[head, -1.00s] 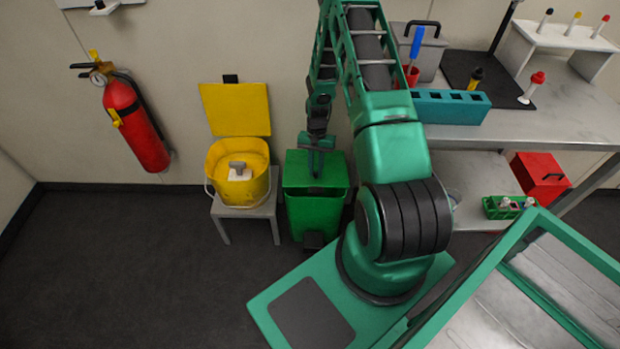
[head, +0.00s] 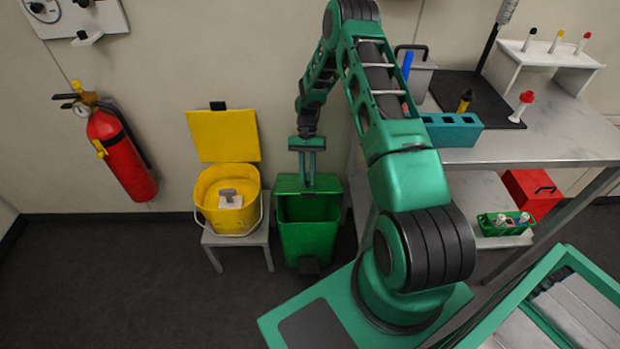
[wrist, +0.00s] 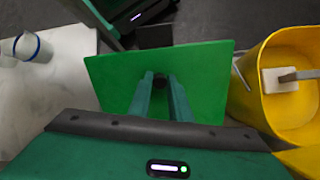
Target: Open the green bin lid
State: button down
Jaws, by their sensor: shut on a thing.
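The green bin (head: 307,241) stands on the floor between the small stool and the workbench. My gripper (head: 307,184) is at the top of the raised lid, fingers pointing down. In the wrist view the green lid (wrist: 207,80) fills the middle, and my gripper (wrist: 162,82) is shut on a small dark knob (wrist: 161,83) on it. The bin's interior is hidden behind the lid in the wrist view.
A yellow bucket (head: 228,218) with its own raised lid stands on a stool (head: 238,238) just left of the bin. The workbench (head: 560,135) is to the right. A red fire extinguisher (head: 122,155) hangs on the wall. The floor at front left is clear.

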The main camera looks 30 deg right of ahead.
jog(key=shift+d, duration=0.15)
jog(key=c, duration=1.6)
grip_release()
jog(key=shift+f, duration=0.1)
notch_tip(320, 180, up, 4)
jog(key=shift+w+r, duration=0.1)
jog(key=shift+r, duration=0.1)
jog(key=s+a+r, duration=0.1)
jog(key=a+r, duration=0.1)
jog(key=a, duration=0.1)
jog(key=s+a+r, duration=0.1)
jog(key=a+r, duration=0.1)
jog(key=a, duration=0.2)
jog(key=s+a+r, duration=0.1)
jog(key=a+r, duration=0.1)
jog(key=a, duration=0.2)
jog(key=shift+s+a+r, duration=0.15)
jog(key=shift+s+r, duration=0.1)
jog(key=shift+s, duration=0.1)
